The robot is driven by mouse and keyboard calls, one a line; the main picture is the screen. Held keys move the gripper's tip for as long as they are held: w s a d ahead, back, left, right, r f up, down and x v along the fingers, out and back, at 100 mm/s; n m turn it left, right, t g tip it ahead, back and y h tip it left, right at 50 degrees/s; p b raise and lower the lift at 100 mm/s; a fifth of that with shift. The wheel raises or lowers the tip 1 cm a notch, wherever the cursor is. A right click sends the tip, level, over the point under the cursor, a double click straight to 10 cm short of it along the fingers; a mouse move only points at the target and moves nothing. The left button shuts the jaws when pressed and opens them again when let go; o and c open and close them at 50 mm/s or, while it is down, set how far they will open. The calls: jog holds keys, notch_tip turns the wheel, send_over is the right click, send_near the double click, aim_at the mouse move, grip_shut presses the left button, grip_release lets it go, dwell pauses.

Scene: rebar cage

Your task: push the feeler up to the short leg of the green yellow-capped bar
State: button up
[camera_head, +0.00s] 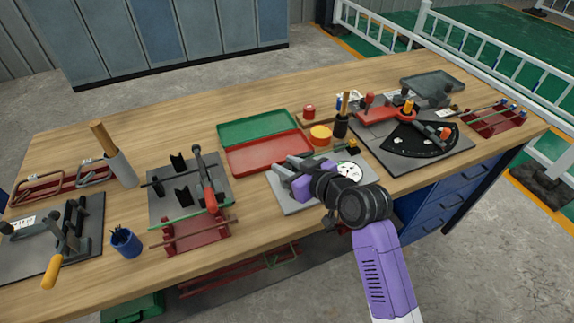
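My gripper (287,168) reaches over a grey plate (293,205) at the front middle of the bench, its fingers toward the left. Its opening is too small to read, and I cannot tell whether it holds anything. A white-faced dial (349,171) sits on the plate, just right of my wrist. A small yellow cap (353,149) shows on a dark part behind the dial. The green bar's short leg cannot be made out here. My gripper and wrist cover much of the plate, and I cannot pick out the feeler.
A red tray (268,154) and a green tray (258,129) lie behind my gripper. An orange disc (320,135) and a black cup (341,126) stand behind the plate. A bending fixture (420,138) is at right, a lever fixture (190,195) at left.

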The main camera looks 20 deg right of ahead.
grip_shut()
dwell(1.1)
